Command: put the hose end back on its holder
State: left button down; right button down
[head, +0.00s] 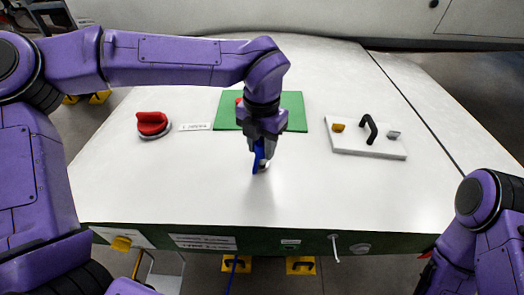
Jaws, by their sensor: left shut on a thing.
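My left gripper (262,153) hangs down over the white table top, pointing down. It is shut on a blue piece (257,160), which looks like the hose end. The fingers hide part of it, and I cannot tell whether it touches the surface. A thin blue hose (232,272) shows below the table's front edge; its link to the held piece is not visible. I cannot tell for sure which fitting is the holder; a small white hook (335,248) sticks out of the front edge. My right arm enters at the lower right, with its gripper out of view.
A green mat (228,112) with a red item lies behind my left gripper. A red knob (152,123) is to the left. A white plate (366,143) with a black handle is to the right. The table's front middle is clear. Yellow blocks (300,265) stand on the floor.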

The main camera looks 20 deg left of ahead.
aim_at(262, 143)
pick_arm(q)
jog(key=shift+r, duration=0.15)
jog(key=shift+r+p, duration=1.4)
jog(key=shift+r, duration=0.05)
jog(key=shift+f, duration=0.1)
